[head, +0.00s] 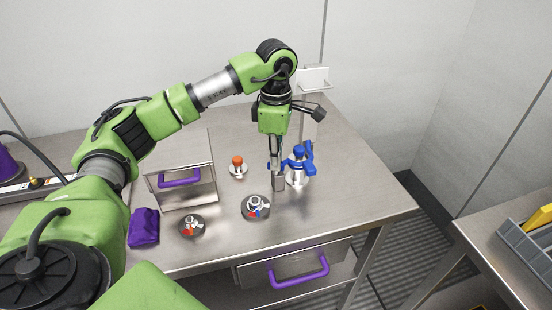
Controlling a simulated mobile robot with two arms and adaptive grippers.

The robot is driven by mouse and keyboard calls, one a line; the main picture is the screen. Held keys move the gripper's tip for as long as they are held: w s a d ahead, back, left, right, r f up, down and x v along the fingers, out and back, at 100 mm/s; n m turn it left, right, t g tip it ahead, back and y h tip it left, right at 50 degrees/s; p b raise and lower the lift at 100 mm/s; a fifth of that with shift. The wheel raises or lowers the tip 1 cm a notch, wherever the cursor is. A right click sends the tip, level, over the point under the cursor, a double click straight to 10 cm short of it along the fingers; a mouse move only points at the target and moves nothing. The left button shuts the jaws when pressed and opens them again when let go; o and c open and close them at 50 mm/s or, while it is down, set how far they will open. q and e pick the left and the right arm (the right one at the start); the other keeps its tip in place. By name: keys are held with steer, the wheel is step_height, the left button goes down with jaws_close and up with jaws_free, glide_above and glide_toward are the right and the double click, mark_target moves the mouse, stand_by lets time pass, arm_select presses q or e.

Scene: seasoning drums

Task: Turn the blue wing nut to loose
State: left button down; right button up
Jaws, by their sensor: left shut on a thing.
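The blue wing nut (307,158) sits on top of a small silver post (297,180) toward the right part of the steel table in the head view. My left gripper (277,180) points straight down at the left side of the wing nut and is shut on it. The gripper hides the left part of the nut, so the exact contact is hard to see. My right gripper is not in view.
The steel table (355,190) also bears an orange-topped knob (237,162), two dark round bases with small valves (256,208) (192,228), a steel box with a purple handle (180,178) and a purple block (144,228). A white stand (313,78) rises behind the gripper.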

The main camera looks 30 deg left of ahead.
arm_select(q)
steer(key=n, duration=0.5)
steer(key=shift+w+r, duration=0.1)
steer(key=shift+r, duration=0.05)
stand_by(0.6)
steer(key=c, duration=2.2)
jaws_free()
step_height(320, 180, up, 12)
steer(key=shift+f, duration=0.1)
